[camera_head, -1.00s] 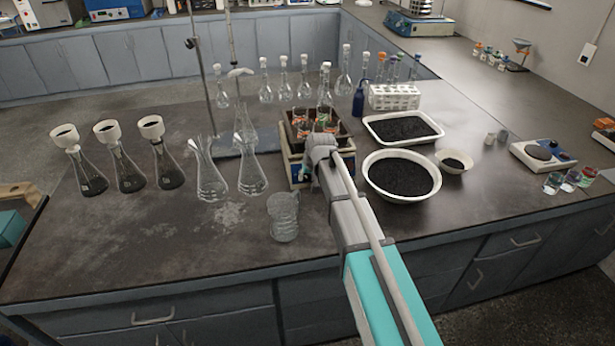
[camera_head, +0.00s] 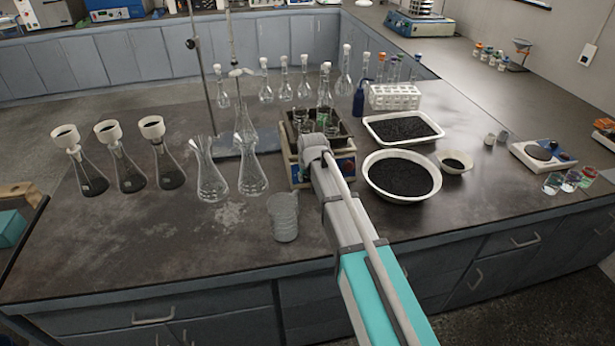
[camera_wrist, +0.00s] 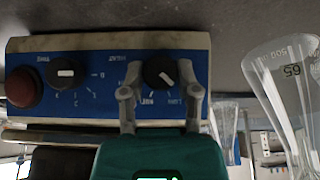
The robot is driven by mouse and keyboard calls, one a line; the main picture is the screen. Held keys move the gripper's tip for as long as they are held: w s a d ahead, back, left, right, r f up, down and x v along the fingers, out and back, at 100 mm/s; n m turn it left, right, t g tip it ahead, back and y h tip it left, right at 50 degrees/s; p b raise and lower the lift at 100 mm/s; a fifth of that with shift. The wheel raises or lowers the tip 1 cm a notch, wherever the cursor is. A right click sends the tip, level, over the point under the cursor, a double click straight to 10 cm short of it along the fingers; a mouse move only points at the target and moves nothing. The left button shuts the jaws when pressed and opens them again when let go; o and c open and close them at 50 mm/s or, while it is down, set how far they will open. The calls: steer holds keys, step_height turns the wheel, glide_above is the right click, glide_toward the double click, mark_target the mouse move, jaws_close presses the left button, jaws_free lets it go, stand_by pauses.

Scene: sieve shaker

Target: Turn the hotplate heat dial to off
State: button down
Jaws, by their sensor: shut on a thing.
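In the wrist view, my gripper (camera_wrist: 161,85) has its two fingers on either side of a round black dial (camera_wrist: 160,72) with a white pointer line, closed on it. The dial is on the blue panel (camera_wrist: 112,75) of a pale box, seen upside down; its small labels are hard to read. The pointer slants toward the lower right there. In the head view, this box (camera_head: 297,174) stands on the bench, holding glassware, and my arm hides the gripper and the dial.
A second black knob (camera_wrist: 66,73) and a red button (camera_wrist: 21,88) are on the same panel. A glass beaker (camera_head: 284,217) stands left of my arm, and a white bowl of dark grains (camera_head: 372,188) sits right. Conical flasks (camera_head: 252,173) stand left of the box.

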steer(key=shift+s+a+f+n+t+h+b, duration=0.15)
steer(key=shift+n+t+h, duration=0.1)
steer(key=shift+n+h, duration=0.25)
steer(key=shift+w+a+r+n+t+h+b, duration=0.15)
steer(key=shift+n+t+h, duration=0.1)
steer(key=shift+n+h, duration=0.25)
steer(key=shift+s+d+f+n+t+h+b, duration=0.1)
steer(key=shift+n+t+h+b, duration=0.3)
steer(key=shift+h, duration=0.5)
steer(key=shift+c, duration=1.7)
jaws_free()
